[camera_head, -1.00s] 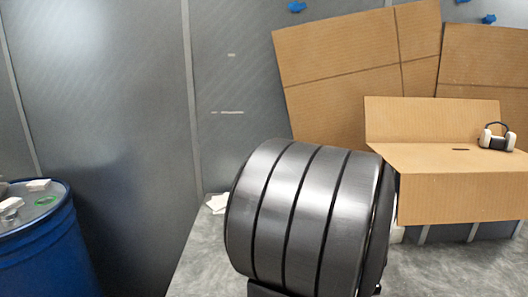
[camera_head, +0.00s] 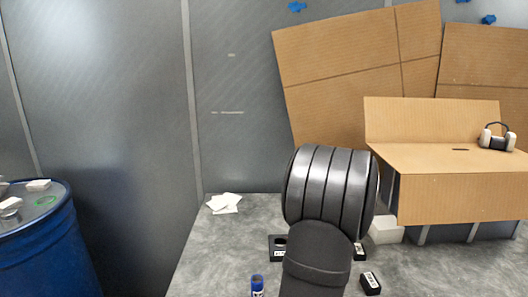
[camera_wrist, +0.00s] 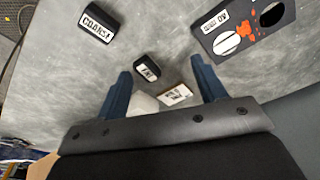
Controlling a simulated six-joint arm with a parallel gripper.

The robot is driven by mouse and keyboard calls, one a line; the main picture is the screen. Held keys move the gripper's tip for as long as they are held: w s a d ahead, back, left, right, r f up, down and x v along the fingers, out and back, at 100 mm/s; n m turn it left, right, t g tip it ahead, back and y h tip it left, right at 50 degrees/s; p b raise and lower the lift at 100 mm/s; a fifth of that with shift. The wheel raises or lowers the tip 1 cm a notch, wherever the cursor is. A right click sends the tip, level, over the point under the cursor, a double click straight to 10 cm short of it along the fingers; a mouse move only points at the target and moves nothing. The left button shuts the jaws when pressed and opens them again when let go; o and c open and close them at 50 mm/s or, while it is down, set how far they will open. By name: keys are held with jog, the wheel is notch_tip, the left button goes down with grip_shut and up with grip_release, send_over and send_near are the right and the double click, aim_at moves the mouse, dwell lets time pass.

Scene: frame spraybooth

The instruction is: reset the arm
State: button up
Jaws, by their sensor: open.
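My gripper (camera_wrist: 162,67) is open in the wrist view, with two blue fingers apart and nothing held between them. It points at the grey tabletop, and small labelled things show beyond and between the fingers. In the head view my dark arm covers the middle of the table and hides the gripper.
A black labelled block (camera_wrist: 97,22), a smaller black block (camera_wrist: 147,67) and an orange-spotted dark plate with holes (camera_wrist: 272,14) lie on the table. A blue cylinder (camera_head: 257,285), white papers (camera_head: 224,203), white box (camera_head: 386,229), cardboard box (camera_head: 450,195) and blue drum (camera_head: 45,255) surround my arm.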

jog(key=w+a+f, duration=0.5)
jog(key=w+a, duration=0.1)
jog(key=w, duration=0.5)
dwell(1.5)
